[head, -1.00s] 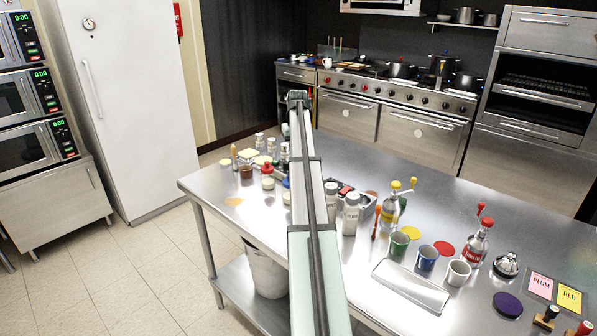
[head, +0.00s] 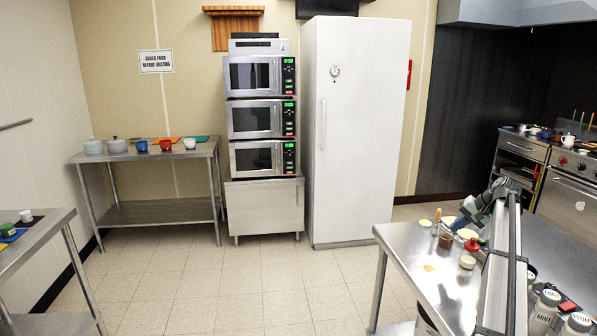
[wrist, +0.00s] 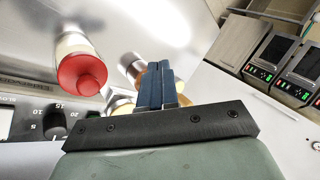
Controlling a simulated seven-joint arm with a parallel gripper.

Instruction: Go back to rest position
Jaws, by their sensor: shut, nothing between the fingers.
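My gripper (head: 466,218) shows in the head view at the far end of my arm, over the left part of the steel table (head: 405,252). It points down and to the left, close to the small jars and bottles there. In the wrist view its two dark blue fingers (wrist: 159,82) are pressed together with nothing between them. A red-capped jar (wrist: 82,75) is to the left of the fingers in that view. The fingers hide part of a brownish jar or handle behind them, and I cannot tell how near it is.
A mint shaker (head: 545,308) and other shakers stand right of my arm. A red-lidded jar (head: 469,253) stands left of it. Stacked microwaves (head: 254,120), a white refrigerator (head: 352,150) and a side table (head: 150,155) are at the back. The floor (head: 270,285) between is clear.

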